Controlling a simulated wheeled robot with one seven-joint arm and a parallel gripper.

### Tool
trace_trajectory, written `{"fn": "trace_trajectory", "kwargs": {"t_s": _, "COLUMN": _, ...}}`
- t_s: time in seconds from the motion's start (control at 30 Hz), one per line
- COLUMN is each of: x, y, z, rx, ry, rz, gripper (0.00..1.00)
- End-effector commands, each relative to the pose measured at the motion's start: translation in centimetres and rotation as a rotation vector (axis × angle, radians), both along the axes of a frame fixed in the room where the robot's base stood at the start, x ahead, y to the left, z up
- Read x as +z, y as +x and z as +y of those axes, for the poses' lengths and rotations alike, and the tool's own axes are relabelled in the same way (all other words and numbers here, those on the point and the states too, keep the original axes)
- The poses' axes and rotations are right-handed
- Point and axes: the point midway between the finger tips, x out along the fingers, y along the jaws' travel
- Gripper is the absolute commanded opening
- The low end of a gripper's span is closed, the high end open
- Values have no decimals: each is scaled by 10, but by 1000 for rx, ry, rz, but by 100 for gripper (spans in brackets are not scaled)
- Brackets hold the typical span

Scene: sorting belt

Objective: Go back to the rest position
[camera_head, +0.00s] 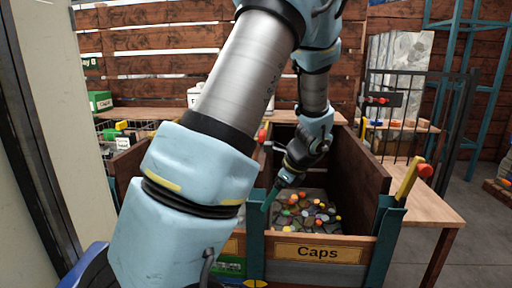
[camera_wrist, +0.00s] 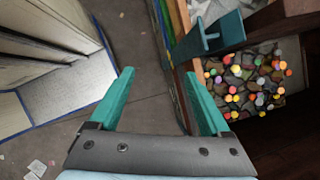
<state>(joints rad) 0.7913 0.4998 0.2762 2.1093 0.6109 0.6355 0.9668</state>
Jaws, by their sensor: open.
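My gripper (camera_wrist: 160,100) shows in the wrist view with its two teal fingers spread wide and nothing between them. Bare floor lies below the gap. In the head view my arm reaches forward over the bin labelled "Caps" (camera_head: 318,252), and the hand is near the bin's left post. The bin holds many small coloured caps (camera_head: 305,212) on a dark bed. The caps also show in the wrist view (camera_wrist: 240,85), to the right of the right finger.
A teal bin post (camera_wrist: 222,35) stands close to the right finger. A wooden table (camera_head: 436,208) is right of the bin. A black wire rack (camera_head: 408,120) stands behind it. A pale panel (camera_head: 40,100) is close at left. Open floor shows at far right.

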Motion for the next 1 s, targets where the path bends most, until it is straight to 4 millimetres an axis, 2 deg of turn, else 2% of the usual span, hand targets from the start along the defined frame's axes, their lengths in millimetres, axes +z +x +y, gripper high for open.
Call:
{"fn": "trace_trajectory", "kwargs": {"t_s": 0.03, "x": 5, "y": -12, "z": 21, "rx": 179, "ry": -89, "rz": -21, "gripper": 81}}
{"fn": "trace_trajectory", "kwargs": {"t_s": 0.2, "x": 20, "y": -59, "z": 67, "rx": 814, "ry": -355, "rz": -112, "gripper": 81}}
{"fn": "trace_trajectory", "kwargs": {"t_s": 0.4, "x": 36, "y": -104, "z": 100, "rx": 1471, "ry": -563, "rz": -223, "gripper": 81}}
{"fn": "trace_trajectory", "kwargs": {"t_s": 0.5, "x": 41, "y": -118, "z": 109, "rx": 1687, "ry": -619, "rz": -263, "gripper": 81}}
{"fn": "trace_trajectory", "kwargs": {"t_s": 0.6, "x": 43, "y": -126, "z": 113, "rx": 1809, "ry": -647, "rz": -287, "gripper": 81}}
{"fn": "trace_trajectory", "kwargs": {"t_s": 0.7, "x": 44, "y": -129, "z": 115, "rx": 1858, "ry": -658, "rz": -296, "gripper": 81}}
{"fn": "trace_trajectory", "kwargs": {"t_s": 1.0, "x": 44, "y": -129, "z": 115, "rx": 1858, "ry": -658, "rz": -296, "gripper": 81}}
